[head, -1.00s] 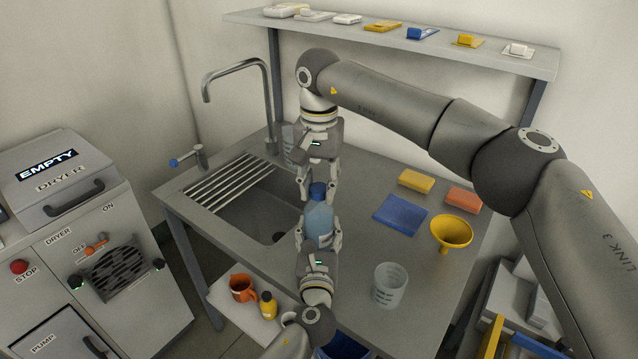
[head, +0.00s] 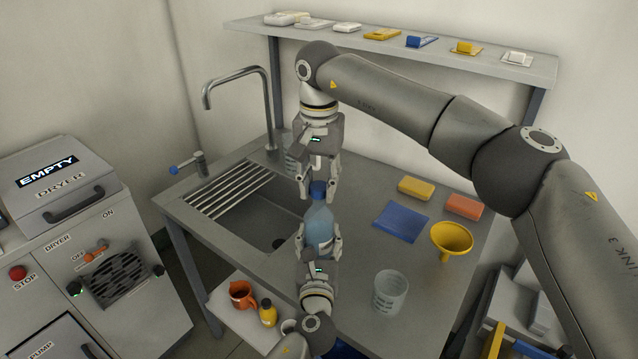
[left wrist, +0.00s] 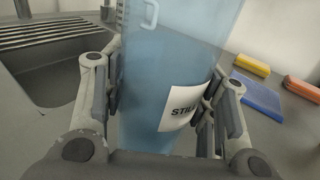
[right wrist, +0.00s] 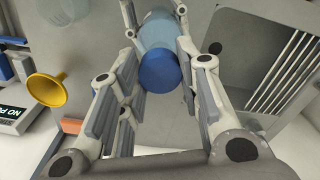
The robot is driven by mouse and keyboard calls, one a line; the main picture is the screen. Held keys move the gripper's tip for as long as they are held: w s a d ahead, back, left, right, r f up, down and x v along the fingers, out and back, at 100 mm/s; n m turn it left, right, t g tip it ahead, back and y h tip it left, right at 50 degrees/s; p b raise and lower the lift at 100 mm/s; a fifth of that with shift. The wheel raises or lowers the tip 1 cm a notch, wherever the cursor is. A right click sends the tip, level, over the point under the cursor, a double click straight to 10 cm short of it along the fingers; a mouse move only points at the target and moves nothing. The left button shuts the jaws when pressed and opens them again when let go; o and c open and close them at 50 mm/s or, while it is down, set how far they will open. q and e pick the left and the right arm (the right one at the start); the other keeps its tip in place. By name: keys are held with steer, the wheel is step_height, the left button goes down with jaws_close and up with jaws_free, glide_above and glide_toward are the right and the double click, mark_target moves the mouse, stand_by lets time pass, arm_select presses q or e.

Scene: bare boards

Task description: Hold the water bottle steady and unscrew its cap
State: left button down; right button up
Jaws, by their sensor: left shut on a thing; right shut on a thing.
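The water bottle (head: 320,224), translucent blue with a dark blue cap (head: 318,188), is upright, just above or at the worktop's front part; I cannot tell which. My left gripper (head: 320,242) is shut on the bottle's body from the front. In the left wrist view the bottle (left wrist: 165,75) fills the space between the fingers, with a white label partly hidden by a finger. My right gripper (head: 318,197) points down from above and is shut on the cap. In the right wrist view the round cap (right wrist: 160,70) sits between the fingers, above the bottle's shoulder.
The sink (head: 262,222) lies left of the bottle. To the right are a blue cloth (head: 400,222), yellow and orange sponges, a yellow funnel (head: 452,238) and a clear beaker (head: 389,293). An orange mug (head: 242,294) and yellow bottle (head: 268,312) stand on a lower shelf.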

mark_target(319, 186)
steer(key=shift+r, duration=0.1)
steer(key=shift+r, duration=1.95)
arm_select(q)
steer(key=c, duration=0.5)
jaws_free()
